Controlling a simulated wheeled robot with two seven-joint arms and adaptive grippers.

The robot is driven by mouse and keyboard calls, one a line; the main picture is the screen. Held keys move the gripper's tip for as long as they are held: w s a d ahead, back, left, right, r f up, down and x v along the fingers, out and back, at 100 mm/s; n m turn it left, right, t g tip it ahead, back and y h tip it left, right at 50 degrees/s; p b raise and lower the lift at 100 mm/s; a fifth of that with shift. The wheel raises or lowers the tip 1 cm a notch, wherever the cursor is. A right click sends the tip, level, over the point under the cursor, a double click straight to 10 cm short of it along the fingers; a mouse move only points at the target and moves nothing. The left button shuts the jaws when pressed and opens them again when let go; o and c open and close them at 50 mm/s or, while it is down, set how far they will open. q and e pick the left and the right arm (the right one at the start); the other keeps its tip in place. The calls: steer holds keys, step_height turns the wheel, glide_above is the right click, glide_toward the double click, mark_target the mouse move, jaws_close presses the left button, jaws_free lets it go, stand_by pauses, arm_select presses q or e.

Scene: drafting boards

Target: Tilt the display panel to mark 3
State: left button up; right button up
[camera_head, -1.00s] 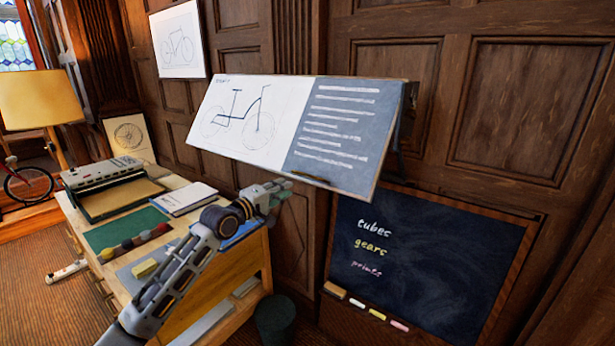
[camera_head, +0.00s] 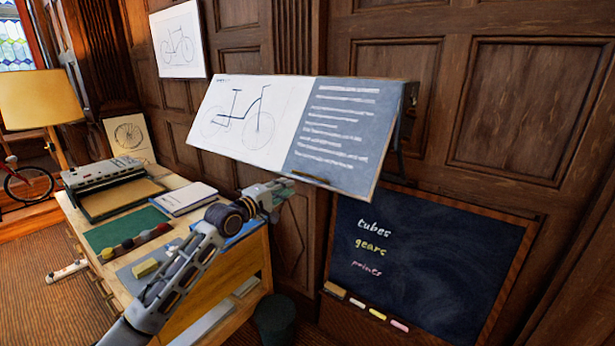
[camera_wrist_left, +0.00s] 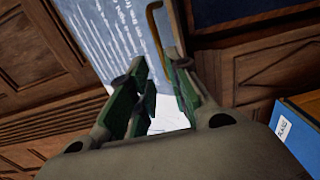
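The display panel (camera_head: 345,130) hangs tilted on the wood wall, with a bicycle drawing on its left part and white writing on its blue-grey right part. A thin brass handle (camera_head: 312,180) runs along its lower edge. My left gripper (camera_head: 288,186) is just below that edge, left of the handle. In the left wrist view, my left gripper (camera_wrist_left: 160,82) has its green fingers apart, pointing at the panel (camera_wrist_left: 110,40). The brass handle (camera_wrist_left: 155,30) reaches down close to the right finger's tip; contact is unclear. No numbered marks are readable. My right gripper is out of view.
A chalkboard (camera_head: 430,260) leans below the panel. A wooden desk (camera_head: 240,270) at left holds a typewriter-like machine (camera_head: 102,172), a notebook (camera_head: 186,199) and a blue book, which shows in the left wrist view (camera_wrist_left: 300,125). A dark bin (camera_head: 274,318) stands beside the desk.

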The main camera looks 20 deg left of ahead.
mark_target(308, 175)
arm_select(q)
steer(key=shift+p+x, duration=0.95)
steer(key=shift+x, duration=5.4)
jaws_close()
steer(key=shift+f, duration=0.1)
